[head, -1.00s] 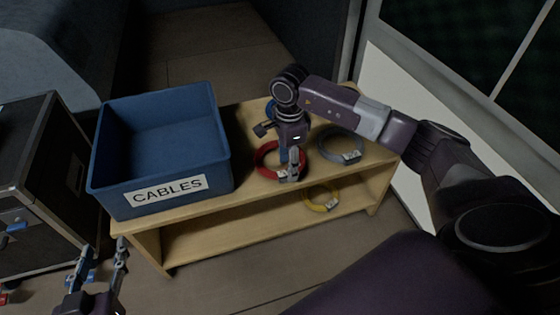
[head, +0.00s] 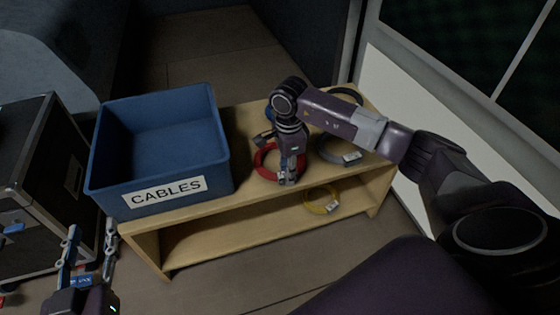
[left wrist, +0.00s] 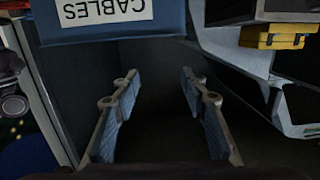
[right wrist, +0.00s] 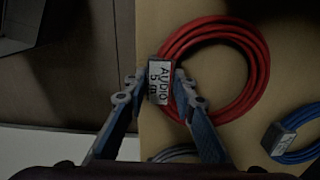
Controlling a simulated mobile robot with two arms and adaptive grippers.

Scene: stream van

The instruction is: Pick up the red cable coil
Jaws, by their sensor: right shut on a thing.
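The red cable coil (head: 263,160) lies on the top of the wooden shelf, near its front edge. In the right wrist view the coil (right wrist: 262,65) carries a dark tag block (right wrist: 160,83) reading "AUDIO 5 m". My right gripper (head: 287,177) points down at the coil's front side, its fingers (right wrist: 156,84) on both sides of the tag, shut on it. The coil appears to rest on the board. My left gripper (head: 90,243) is open and empty, low at the left in front of the blue bin; its spread fingers also show in the left wrist view (left wrist: 158,88).
A blue CABLES bin (head: 130,205) stands on the shelf left of the coil. A grey coil (head: 330,152) lies to the right, a blue coil (right wrist: 290,140) and a black coil (head: 345,90) behind. A yellow coil (head: 318,205) lies on the lower shelf. A black case (head: 35,165) stands left.

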